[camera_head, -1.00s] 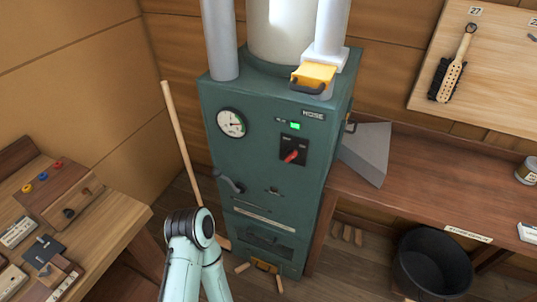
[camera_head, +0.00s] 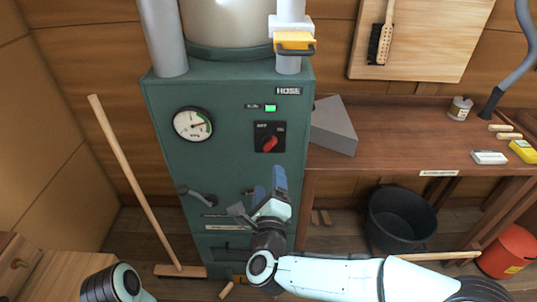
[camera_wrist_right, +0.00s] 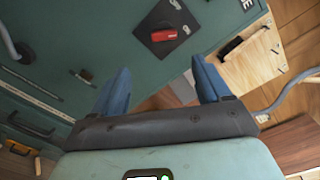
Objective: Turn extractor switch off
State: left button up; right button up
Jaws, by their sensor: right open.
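The extractor switch is a red rotary knob (camera_head: 269,144) on a black plate on the front of the green cabinet (camera_head: 228,120). Its red handle is slanted in the head view. In the right wrist view the red knob (camera_wrist_right: 163,35) shows beyond the fingers, near the top. A green lamp (camera_head: 270,107) is lit above the plate. My right gripper (camera_head: 268,186) is open and empty, with blue fingers pointing up, below the knob and apart from it. In the right wrist view the open fingers (camera_wrist_right: 162,82) have nothing between them. My left gripper is out of view.
A round gauge (camera_head: 193,124) and a grey lever (camera_head: 203,197) are on the cabinet front. A yellow-handled gate (camera_head: 294,42) is on the pipe above. A grey wedge-shaped hood (camera_head: 334,127) juts from the cabinet's right side. A broom (camera_head: 135,180) leans at left.

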aim_at(268, 146)
jog(key=shift+m, duration=0.3)
jog(key=w, duration=0.4)
jog(key=w+p, duration=0.1)
jog(key=w, duration=0.3)
jog(key=w+r+p, duration=0.1)
jog(key=w, duration=0.4)
jog(key=shift+w+a, duration=0.1)
jog(key=c, duration=1.1)
